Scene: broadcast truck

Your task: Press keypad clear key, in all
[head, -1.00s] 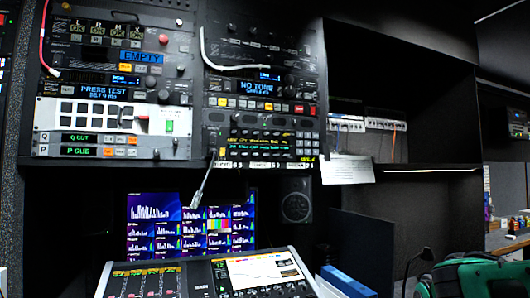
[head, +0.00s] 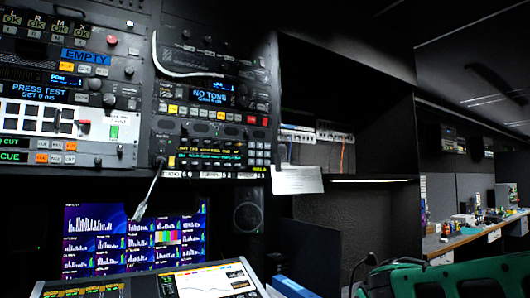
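A rack unit with green and yellow text lines (head: 210,152) sits low in the right-hand rack. A small keypad (head: 259,154) of pale keys is at its right end. The key labels are too small to read, so I cannot tell which key is clear. My gripper is not in view.
A gooseneck stalk (head: 152,190) hangs from the rack's lower left corner, before a monitor (head: 100,225). A mixing console (head: 210,282) stands below. A white paper sheet (head: 297,180) is right of the rack. A green chair (head: 450,278) stands at the lower right.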

